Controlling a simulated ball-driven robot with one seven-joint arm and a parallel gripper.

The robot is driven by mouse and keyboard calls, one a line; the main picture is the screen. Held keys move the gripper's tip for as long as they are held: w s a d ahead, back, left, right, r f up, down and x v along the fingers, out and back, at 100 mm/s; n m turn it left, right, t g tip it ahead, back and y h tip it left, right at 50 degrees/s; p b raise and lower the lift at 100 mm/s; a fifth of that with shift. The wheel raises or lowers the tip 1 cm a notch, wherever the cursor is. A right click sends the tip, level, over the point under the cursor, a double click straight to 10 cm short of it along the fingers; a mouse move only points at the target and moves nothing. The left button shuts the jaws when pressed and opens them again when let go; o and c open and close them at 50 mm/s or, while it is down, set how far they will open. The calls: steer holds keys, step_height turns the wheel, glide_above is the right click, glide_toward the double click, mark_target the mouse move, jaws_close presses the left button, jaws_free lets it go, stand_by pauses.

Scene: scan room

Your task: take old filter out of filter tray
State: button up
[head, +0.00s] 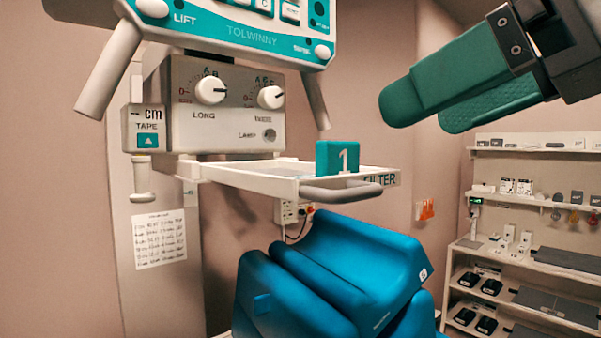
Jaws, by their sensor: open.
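The filter tray (245,180) is a white frame with a grey handle (342,192), pulled out below the grey control box. A teal block marked "1" (337,158) stands upright at the tray's front, next to the word "FILTER"; it looks like the old filter's tab, but the rest of it is hidden by the tray's edge. My gripper (420,112) is at the upper right with its teal fingers apart and empty. In the picture it is to the right of and above the block, not touching it.
The control box (225,105) with two knobs and the upper panel (235,28) with its bars hang over the tray's back. A blue padded chair (345,270) is below. Shelves (535,220) stand at the right. The space between my gripper and the tray looks clear.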

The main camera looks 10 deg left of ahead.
mark_target(345, 150)
steer(key=p+x, duration=0.1)
steer(key=x, duration=0.4)
steer(key=p+x, duration=0.2)
steer(key=x, duration=0.3)
steer(key=shift+a+f, duration=0.15)
steer(key=shift+a, duration=0.35)
steer(key=shift+c, duration=0.5)
steer(key=c, duration=1)
